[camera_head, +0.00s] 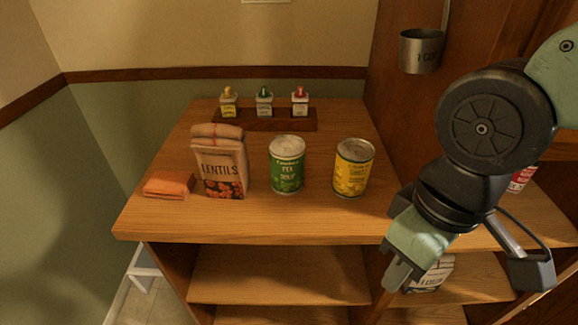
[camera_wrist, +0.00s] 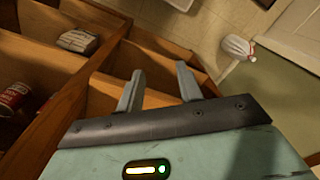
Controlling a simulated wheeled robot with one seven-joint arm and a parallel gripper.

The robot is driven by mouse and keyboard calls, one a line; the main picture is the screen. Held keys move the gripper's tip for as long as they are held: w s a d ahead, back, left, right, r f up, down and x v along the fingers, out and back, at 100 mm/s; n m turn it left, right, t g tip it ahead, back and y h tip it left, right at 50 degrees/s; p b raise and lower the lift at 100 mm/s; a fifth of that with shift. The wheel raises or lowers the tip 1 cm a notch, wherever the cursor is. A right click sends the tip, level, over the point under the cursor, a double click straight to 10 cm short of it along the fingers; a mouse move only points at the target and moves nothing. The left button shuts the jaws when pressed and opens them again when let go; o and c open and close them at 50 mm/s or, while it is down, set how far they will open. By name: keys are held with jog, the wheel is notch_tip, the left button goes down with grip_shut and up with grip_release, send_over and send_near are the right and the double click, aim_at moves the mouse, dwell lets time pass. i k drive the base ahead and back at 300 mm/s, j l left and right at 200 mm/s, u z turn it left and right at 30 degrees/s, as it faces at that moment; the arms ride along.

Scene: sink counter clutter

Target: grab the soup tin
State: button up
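A green tin (camera_head: 287,165) with a pale lid stands upright on the wooden counter; its small label seems to read "soup". A yellow tin (camera_head: 353,168) stands upright to its right, with a gap between them. My gripper (camera_head: 465,278) is in front of the counter at the lower right, well apart from both tins. Its two fingers are spread with nothing between them, as the wrist view also shows (camera_wrist: 158,82). Neither of these tins is in the wrist view.
A lentils bag (camera_head: 222,166) stands left of the green tin, beside an orange folded cloth (camera_head: 168,185). A rack (camera_head: 264,122) with three small bottles stands behind. A metal cup (camera_head: 421,52) hangs at right. A red can (camera_wrist: 14,96) and packet (camera_wrist: 77,41) sit lower.

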aim_at(287, 152)
jog(key=k+j, duration=0.1)
jog(key=k, duration=0.45)
jog(key=k+u, duration=0.15)
jog(key=k, duration=0.35)
